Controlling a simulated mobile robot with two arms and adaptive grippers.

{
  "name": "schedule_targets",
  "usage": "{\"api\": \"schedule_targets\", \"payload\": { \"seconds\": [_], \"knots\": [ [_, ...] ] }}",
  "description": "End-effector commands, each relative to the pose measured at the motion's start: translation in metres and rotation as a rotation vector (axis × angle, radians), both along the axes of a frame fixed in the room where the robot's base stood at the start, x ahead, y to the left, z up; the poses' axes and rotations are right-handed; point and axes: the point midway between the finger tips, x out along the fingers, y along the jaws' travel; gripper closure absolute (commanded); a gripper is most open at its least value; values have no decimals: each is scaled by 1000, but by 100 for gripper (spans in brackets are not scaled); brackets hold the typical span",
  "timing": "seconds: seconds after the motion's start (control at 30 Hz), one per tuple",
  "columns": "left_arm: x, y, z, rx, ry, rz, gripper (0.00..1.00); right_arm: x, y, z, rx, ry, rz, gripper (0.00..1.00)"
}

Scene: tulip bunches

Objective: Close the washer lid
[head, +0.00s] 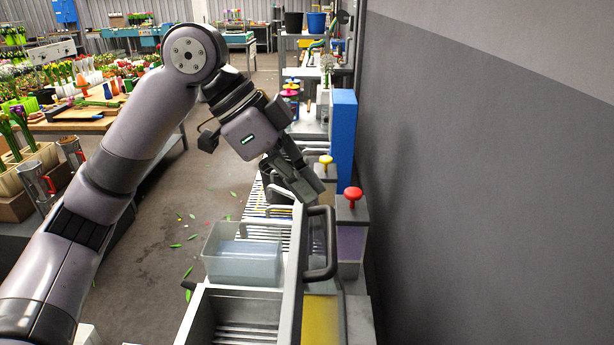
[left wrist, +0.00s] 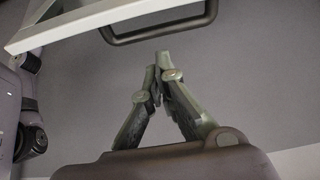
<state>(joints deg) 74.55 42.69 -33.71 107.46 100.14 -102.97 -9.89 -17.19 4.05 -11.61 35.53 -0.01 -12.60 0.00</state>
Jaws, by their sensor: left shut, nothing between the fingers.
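The washer (head: 187,322) is an open metal basin with a slatted floor at the bottom of the head view. Its lid (head: 294,280) stands raised and nearly edge-on on the basin's right side, with a dark bar handle (head: 332,245) on its right face. My left gripper (head: 312,192) is shut and empty, just above and beyond the handle's upper end. In the left wrist view, the shut fingertips (left wrist: 163,62) point toward the handle (left wrist: 165,32), with a small apparent gap. The lid's pale frame (left wrist: 75,28) crosses the top there. My right gripper is out of view.
A clear plastic bin (head: 243,262) stands just beyond the basin on a slatted rack. Red (head: 352,194) and yellow (head: 325,160) mushroom buttons sit to the right, beside a blue panel (head: 343,135). A grey wall (head: 490,200) bounds the right side.

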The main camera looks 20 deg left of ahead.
Motion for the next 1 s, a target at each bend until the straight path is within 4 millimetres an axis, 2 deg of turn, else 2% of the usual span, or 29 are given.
{"api": "schedule_targets", "payload": {
  "seconds": [0.03, 0.13, 0.3, 0.4, 0.53, 0.83, 1.0],
  "knots": [
    [1, -7, -9, 1, 4, -5, 100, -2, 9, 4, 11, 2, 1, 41],
    [4, -20, -27, 1, 5, -4, 100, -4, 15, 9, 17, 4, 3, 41],
    [9, -35, -53, -1, 2, -2, 100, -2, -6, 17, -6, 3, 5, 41],
    [5, -15, -56, 1, 2, 4, 100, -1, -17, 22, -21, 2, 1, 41],
    [1, -3, -60, 0, 2, 2, 100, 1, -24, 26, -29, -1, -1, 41],
    [-1, 2, -63, -2, 0, -1, 100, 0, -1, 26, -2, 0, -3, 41],
    [-1, 2, -62, -2, -1, -1, 100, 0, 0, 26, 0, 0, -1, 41]
  ]
}}
